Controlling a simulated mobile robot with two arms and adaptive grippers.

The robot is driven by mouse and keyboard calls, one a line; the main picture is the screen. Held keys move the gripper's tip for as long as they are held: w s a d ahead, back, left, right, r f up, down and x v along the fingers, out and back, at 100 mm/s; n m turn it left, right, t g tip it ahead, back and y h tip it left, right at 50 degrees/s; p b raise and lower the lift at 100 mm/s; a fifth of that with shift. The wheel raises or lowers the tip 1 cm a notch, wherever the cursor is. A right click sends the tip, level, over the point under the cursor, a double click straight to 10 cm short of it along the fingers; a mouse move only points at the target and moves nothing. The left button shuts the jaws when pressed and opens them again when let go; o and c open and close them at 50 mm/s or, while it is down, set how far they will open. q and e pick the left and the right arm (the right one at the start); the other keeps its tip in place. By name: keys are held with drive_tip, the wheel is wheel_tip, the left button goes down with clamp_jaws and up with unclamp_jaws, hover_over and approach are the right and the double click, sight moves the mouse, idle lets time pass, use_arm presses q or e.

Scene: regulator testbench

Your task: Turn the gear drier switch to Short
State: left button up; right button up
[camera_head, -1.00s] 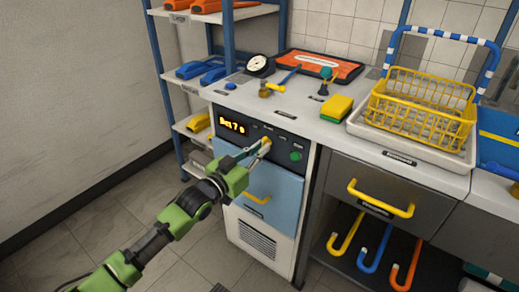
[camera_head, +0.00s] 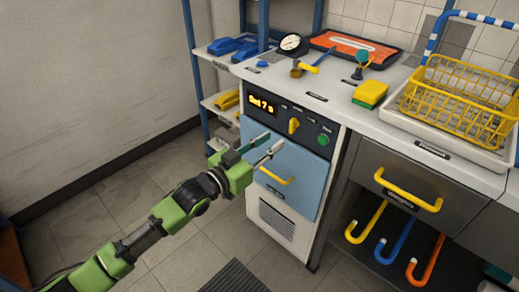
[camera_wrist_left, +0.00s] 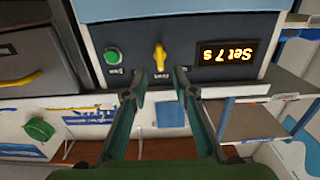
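The gear drier's dark control panel (camera_head: 275,120) is above a blue front. Its yellow rotary switch (camera_head: 294,126) stands near upright, with small labels above it that I cannot read surely. The amber display (camera_head: 262,104) reads "Set 7 s". A green button (camera_head: 323,140) is to the right. My left gripper (camera_head: 269,145) is open and empty, in front of the panel, below and left of the switch and apart from it. In the left wrist view, which is upside down, the switch (camera_wrist_left: 159,56) shows beyond and between the open fingers (camera_wrist_left: 160,80). My right gripper is not in view.
A yellow handle (camera_head: 277,178) sticks out on the blue front below the panel. On the worktop above are a gauge (camera_head: 291,44), a yellow-headed hammer (camera_head: 304,68) and a sponge (camera_head: 370,94). A drawer with a yellow handle (camera_head: 408,190) is to the right.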

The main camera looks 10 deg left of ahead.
use_arm(q)
drive_tip(key=v, duration=0.4)
drive_tip(key=shift+s, duration=0.1)
